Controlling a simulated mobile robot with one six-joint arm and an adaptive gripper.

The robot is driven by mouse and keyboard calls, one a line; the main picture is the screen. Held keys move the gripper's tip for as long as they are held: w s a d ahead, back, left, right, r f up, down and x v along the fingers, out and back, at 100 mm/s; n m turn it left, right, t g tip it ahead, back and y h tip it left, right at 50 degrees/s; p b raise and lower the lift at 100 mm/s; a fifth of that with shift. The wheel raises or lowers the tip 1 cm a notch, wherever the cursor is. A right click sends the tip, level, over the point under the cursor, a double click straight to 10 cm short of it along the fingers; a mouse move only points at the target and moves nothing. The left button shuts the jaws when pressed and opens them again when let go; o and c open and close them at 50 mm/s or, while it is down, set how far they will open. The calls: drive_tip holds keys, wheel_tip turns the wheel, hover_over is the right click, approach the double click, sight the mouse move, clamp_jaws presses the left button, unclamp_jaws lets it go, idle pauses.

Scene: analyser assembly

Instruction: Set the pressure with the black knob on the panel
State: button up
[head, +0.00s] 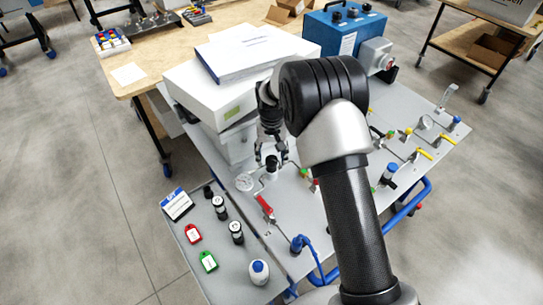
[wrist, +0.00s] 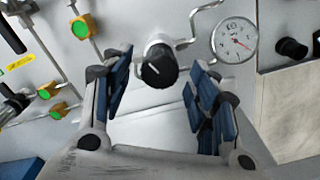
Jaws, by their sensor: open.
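The black knob (wrist: 159,66) is in the wrist view, at the upper middle, on a silver regulator body with a white mark on its face. A round white gauge (wrist: 235,40) with a red needle is to its right, joined by a pipe. My gripper (wrist: 160,82) is open, with a blue-padded finger on each side and the knob between and slightly beyond the fingertips; I cannot tell whether they touch it. In the head view my gripper (head: 271,158) points down over the panel (head: 290,205), by the gauge (head: 244,182); the knob there is mostly hidden.
Green-and-yellow fittings (wrist: 83,27) sit left of the knob in the wrist view. A red-handled valve (head: 266,208) and a blue hose (head: 305,245) are near on the panel. A white box (head: 205,95) stands behind my gripper. A grey tray (head: 215,255) holds red and green tags.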

wheel_tip(320, 180, up, 12)
drive_tip(key=shift+f, duration=0.25)
idle(0.4)
wheel_tip(320, 180, up, 10)
drive_tip(key=f+t, duration=0.1)
hover_over(272, 159)
drive_tip(key=s+d, duration=0.3)
drive_tip(key=s, duration=0.2)
drive_tip(key=s+d+r+t, duration=0.1)
drive_tip(key=s+d+r, duration=0.4)
drive_tip(key=s+r, duration=0.45)
drive_tip(key=s+d+f+t, duration=0.1)
drive_tip(key=s+d, duration=0.1)
drive_tip(key=s, duration=0.8)
drive_tip(key=s+d+f+t, duration=0.1)
drive_tip(key=s+d, duration=0.1)
drive_tip(key=s, duration=0.8)
drive_tip(key=shift+s+f+t, duration=0.2)
drive_tip(key=shift+s+t, duration=0.05)
drive_tip(key=shift+t, duration=0.05)
drive_tip(key=shift+a, duration=0.15)
